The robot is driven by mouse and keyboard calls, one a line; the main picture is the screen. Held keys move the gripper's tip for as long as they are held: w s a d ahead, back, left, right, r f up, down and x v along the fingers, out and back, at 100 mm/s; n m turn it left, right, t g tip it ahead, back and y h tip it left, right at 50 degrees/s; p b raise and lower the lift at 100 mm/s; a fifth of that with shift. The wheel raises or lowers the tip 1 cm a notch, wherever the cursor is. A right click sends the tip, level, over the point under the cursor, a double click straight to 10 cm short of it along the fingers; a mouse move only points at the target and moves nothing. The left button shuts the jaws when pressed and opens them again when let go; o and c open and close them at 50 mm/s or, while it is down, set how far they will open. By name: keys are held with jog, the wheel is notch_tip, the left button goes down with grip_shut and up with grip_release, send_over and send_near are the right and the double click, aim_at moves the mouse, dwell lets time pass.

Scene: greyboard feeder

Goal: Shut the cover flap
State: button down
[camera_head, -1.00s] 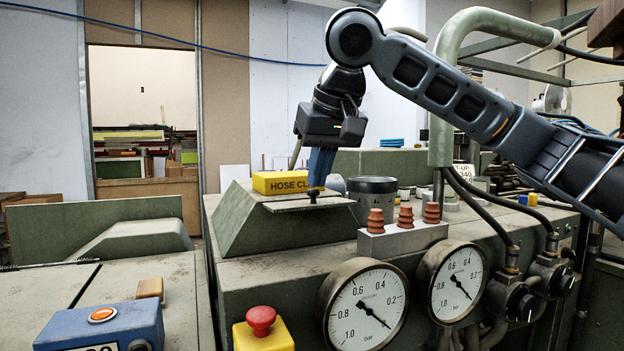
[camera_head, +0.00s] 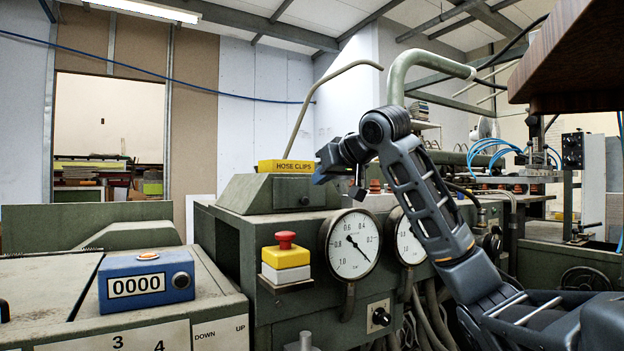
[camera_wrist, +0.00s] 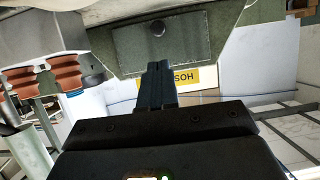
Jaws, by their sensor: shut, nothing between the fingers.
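The cover flap (camera_wrist: 125,52) is a grey-green rectangular plate with a dark round knob (camera_wrist: 158,28). In the wrist view it lies against the face of its housing (camera_wrist: 213,38), with a thin dark line along its edges; I cannot tell whether it is fully flush. In the head view the flap (camera_head: 300,192) sits on the housing's (camera_head: 240,190) front, beside my gripper (camera_head: 322,177). My gripper is shut and empty. In the wrist view its fingers (camera_wrist: 157,68) overlap the flap's edge; contact cannot be told.
A yellow "HOSE CLIPS" box (camera_head: 287,166) sits on top of the housing. Rust-coloured bellows (camera_wrist: 65,75) stand close to one side. Gauges (camera_head: 350,246), a red emergency button (camera_head: 286,240) and a blue counter box (camera_head: 146,280) are in front and left.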

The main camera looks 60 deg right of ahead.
jog(key=shift+f+b, duration=0.45)
jog(key=shift+f, duration=0.15)
jog(key=shift+f+b, duration=0.5)
jog(key=t+b, duration=0.1)
jog(key=f+t+h+b, duration=0.1)
jog(key=shift+w+f+b, duration=0.2)
jog(key=shift+f+b, duration=0.05)
jog(key=shift+b, duration=0.05)
jog(key=shift+w+d+f+t+h+b, duration=0.15)
jog(key=shift+f+t+h+b, duration=0.15)
jog(key=shift+t+h+b, duration=0.45)
